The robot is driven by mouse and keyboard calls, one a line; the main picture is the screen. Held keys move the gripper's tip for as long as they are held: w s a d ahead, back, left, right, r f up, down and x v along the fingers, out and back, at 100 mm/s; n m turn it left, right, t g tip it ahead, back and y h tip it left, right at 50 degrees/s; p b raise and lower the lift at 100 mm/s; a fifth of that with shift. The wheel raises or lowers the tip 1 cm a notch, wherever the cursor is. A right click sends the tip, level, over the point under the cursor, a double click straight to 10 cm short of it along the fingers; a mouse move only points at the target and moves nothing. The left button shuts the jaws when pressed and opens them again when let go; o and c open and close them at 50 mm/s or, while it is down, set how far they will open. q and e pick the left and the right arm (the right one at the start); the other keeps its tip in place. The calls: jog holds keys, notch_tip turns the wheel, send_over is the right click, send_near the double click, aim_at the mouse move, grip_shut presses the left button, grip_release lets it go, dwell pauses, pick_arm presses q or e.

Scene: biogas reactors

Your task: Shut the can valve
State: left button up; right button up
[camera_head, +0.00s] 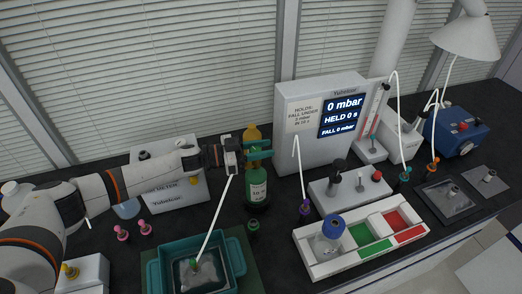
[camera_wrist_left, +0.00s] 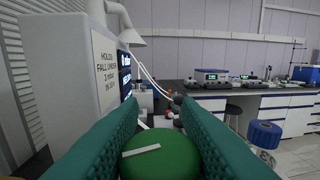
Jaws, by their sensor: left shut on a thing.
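The can (camera_head: 257,188) is a green cylinder with a pale label, standing upright on the dark bench left of the display unit. My left gripper (camera_head: 259,148) is at its top, with its teal fingers level with the can's upper end. In the left wrist view, a round green valve knob (camera_wrist_left: 160,160) with a white line on it sits between the two teal fingers, which are shut on it. The white line lies nearly crosswise, slightly tilted. In the head view the knob is mostly hidden by the fingers. My right gripper is not in view.
The display unit (camera_head: 343,118) reads 0 mbar, HELD 0 s, FALL 0 mbar. A teal tub (camera_head: 153,275) with a white hose stands in front. A white tray (camera_head: 309,262) holds a blue-capped jar (camera_head: 331,229) and green and red sections. A yellow-topped item (camera_head: 252,132) is behind the gripper.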

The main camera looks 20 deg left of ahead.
pick_arm(q)
jog(key=shift+g, duration=0.5)
jog(key=o, duration=1)
jog(key=shift+d+m, duration=0.1)
jog(key=shift+m, duration=0.2)
jog(key=shift+c, duration=0.2)
jog(key=b+v, duration=0.4)
jog(key=v, duration=0.8)
jog(key=shift+f, duration=0.2)
jog(key=shift+d, duration=0.1)
jog(key=shift+c, duration=0.2)
